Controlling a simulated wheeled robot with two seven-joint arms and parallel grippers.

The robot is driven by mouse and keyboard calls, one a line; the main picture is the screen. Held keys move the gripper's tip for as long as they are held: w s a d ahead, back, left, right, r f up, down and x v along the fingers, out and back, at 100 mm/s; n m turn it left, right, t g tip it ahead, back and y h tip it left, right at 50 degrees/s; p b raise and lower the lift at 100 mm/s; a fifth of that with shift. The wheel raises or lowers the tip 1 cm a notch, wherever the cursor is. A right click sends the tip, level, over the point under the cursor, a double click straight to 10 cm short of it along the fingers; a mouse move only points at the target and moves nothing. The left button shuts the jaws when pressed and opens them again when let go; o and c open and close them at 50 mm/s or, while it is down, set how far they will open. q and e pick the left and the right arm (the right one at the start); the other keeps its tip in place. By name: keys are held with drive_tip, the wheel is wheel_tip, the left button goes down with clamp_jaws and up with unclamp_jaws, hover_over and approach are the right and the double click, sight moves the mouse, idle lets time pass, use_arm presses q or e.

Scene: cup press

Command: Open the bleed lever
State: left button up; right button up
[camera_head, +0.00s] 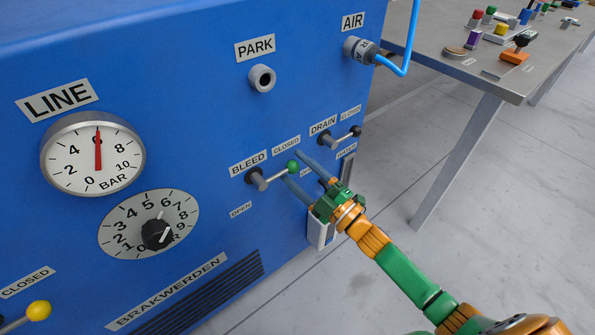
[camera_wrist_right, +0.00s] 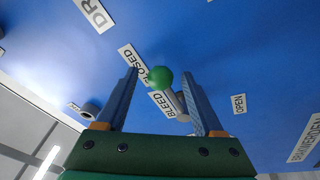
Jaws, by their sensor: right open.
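The bleed lever (camera_head: 271,178) sits on the blue panel under the BLEED label and has a green ball knob (camera_head: 293,166). It points right and slightly up, toward the CLOSED label. My right gripper (camera_head: 292,165) is open with its two long grey fingers reaching to the lever's knob. In the right wrist view the green knob (camera_wrist_right: 160,77) shows between the two open fingers (camera_wrist_right: 160,80), with space on both sides. The lever's grey hub (camera_wrist_right: 180,104) is partly behind the right-hand finger. My left gripper is not in view.
The drain lever (camera_head: 340,136) with a black knob is close above and right. The LINE gauge (camera_head: 93,155) and a dial (camera_head: 148,224) are on the left. A grey table (camera_head: 440,60) with small parts stands at the right.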

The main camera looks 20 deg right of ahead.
clamp_jaws()
idle(1.3)
